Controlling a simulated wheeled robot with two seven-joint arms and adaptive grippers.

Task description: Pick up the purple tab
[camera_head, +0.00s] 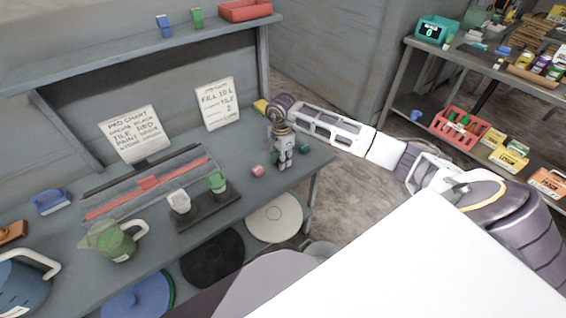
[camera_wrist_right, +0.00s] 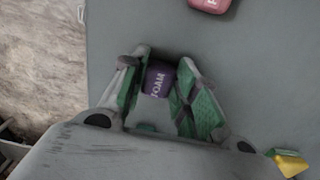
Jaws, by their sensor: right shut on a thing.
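The purple tab (camera_wrist_right: 157,80), marked "FOAM", sits between the two green-padded fingers of my right gripper (camera_wrist_right: 158,90) in the right wrist view. The fingers are shut on it, at the grey workbench top. In the head view my right gripper (camera_head: 283,158) points down at the right end of the bench (camera_head: 150,262); the purple tab cannot be made out there. My left gripper is not in view.
A pink tab (camera_head: 258,170) lies just left of my right gripper, and a green one (camera_head: 304,148) just right. A yellow piece (camera_head: 260,106) lies behind. The bench's right edge is close.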

